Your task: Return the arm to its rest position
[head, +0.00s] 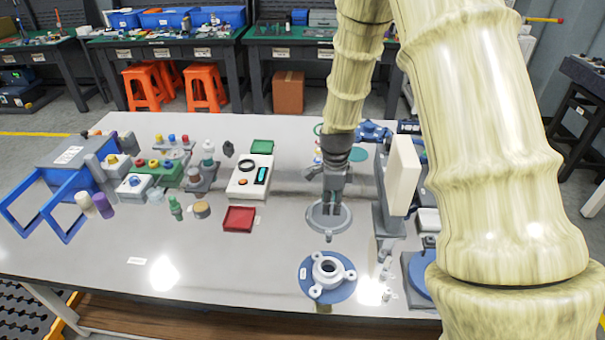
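My arm comes in from the right side of the head view and bends down over the table. My gripper (333,201) points down above a round grey ring-shaped base (313,222) on the table. The fingers are small and partly lost against the grey parts, so I cannot tell whether they are open or shut. I see no clear object held between them.
The grey table (275,275) holds a flanged part on a blue disc (344,285), a red tray (239,219), a white tester box (250,178) and a blue frame (62,228). An upright fixture (402,175) stands close right of my gripper. The table's front middle is clear.

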